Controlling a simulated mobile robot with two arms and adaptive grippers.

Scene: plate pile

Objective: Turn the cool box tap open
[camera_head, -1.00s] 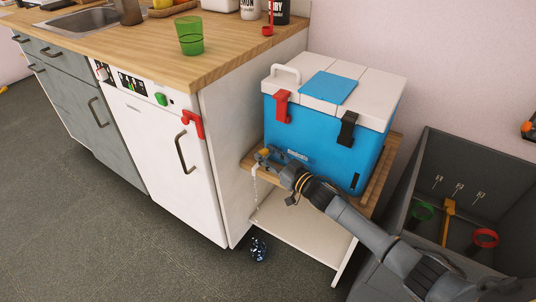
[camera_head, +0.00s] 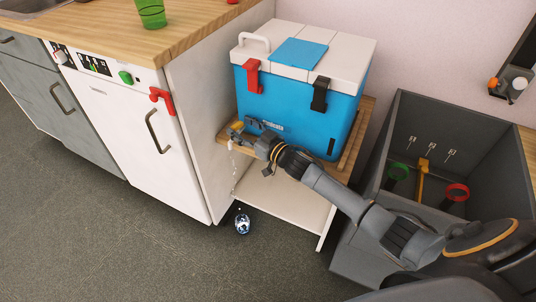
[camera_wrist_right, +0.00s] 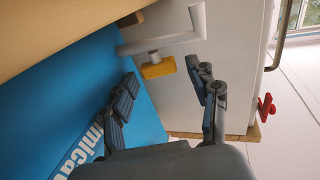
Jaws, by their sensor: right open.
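The blue cool box (camera_head: 285,112) with a white lid stands on a low wooden-topped stand. Its tap shows in the right wrist view as a pale bent pipe (camera_wrist_right: 165,44) with a yellow handle (camera_wrist_right: 158,67). My right gripper (camera_head: 241,134) is at the tap on the box's lower left. In the wrist view its two fingers (camera_wrist_right: 165,90) are apart, with the yellow handle beyond and between their tips. I cannot tell whether they touch it. A thin broken trail of pale drops (camera_head: 233,165) runs down below the tap. My left gripper is not in view.
The white dishwasher (camera_head: 130,130) is close on the left. A grey open bin (camera_head: 400,110) with hooks and coloured rings stands on the right. The floor in front is clear.

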